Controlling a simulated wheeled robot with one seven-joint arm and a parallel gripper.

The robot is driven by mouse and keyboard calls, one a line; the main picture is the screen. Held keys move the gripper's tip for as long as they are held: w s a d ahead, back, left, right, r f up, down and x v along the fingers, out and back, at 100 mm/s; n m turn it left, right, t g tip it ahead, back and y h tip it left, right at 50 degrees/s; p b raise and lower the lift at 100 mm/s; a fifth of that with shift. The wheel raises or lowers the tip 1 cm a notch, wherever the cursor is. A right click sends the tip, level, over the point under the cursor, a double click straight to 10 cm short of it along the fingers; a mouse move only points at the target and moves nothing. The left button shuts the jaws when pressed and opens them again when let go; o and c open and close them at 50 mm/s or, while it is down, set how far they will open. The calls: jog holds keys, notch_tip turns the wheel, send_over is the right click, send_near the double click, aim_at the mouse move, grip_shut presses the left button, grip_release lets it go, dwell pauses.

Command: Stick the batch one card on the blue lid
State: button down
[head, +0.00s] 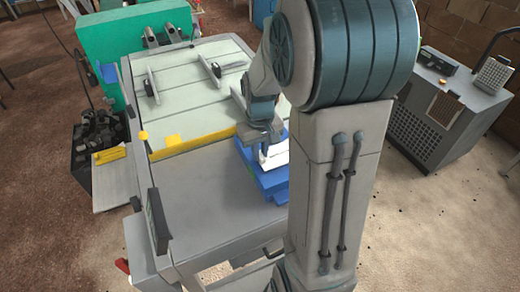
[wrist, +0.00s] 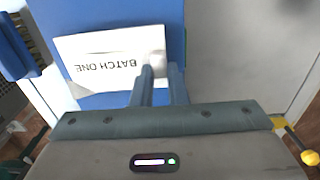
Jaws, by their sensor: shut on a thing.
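The batch one card (wrist: 108,62) is white, with its "BATCH ONE" lettering upside down in the wrist view. My gripper (wrist: 160,76) is shut on the card near its right edge. The blue lid (wrist: 110,14) shows behind the card, which covers much of its middle. I cannot tell whether the card touches the lid. In the head view, my gripper (head: 263,147) is over the blue lid (head: 270,183), and a white patch of the card (head: 277,154) shows beside it. My arm hides part of the lid's right side.
The lid is on a grey workbench (head: 205,190) with a yellow strip (head: 190,143) across it. Metal brackets (head: 152,86) stand on the pale back surface. A green panel (head: 125,42) is at the back left. A grey cabinet (head: 440,115) stands at the right. The bench's front left is clear.

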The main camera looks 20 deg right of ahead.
jog(key=shift+s+f+b, duration=0.1)
jog(key=shift+f+b, duration=0.3)
jog(key=shift+f, duration=0.05)
dwell(1.5)
jog(key=c, duration=1.3)
grip_release()
jog(key=shift+c, duration=0.2)
notch_tip(320, 180, up, 14)
jog(key=b, duration=0.1)
jog(key=s+a+f+t, duration=0.1)
jog(key=s+a+f, duration=0.1)
jog(key=s, duration=0.4)
jog(key=s+a+f+t, duration=0.2)
jog(key=s+a, duration=0.2)
jog(key=s, duration=0.3)
jog(key=shift+s+a+t, duration=0.2)
jog(key=shift+a+t, duration=0.1)
jog(key=shift+a, duration=0.05)
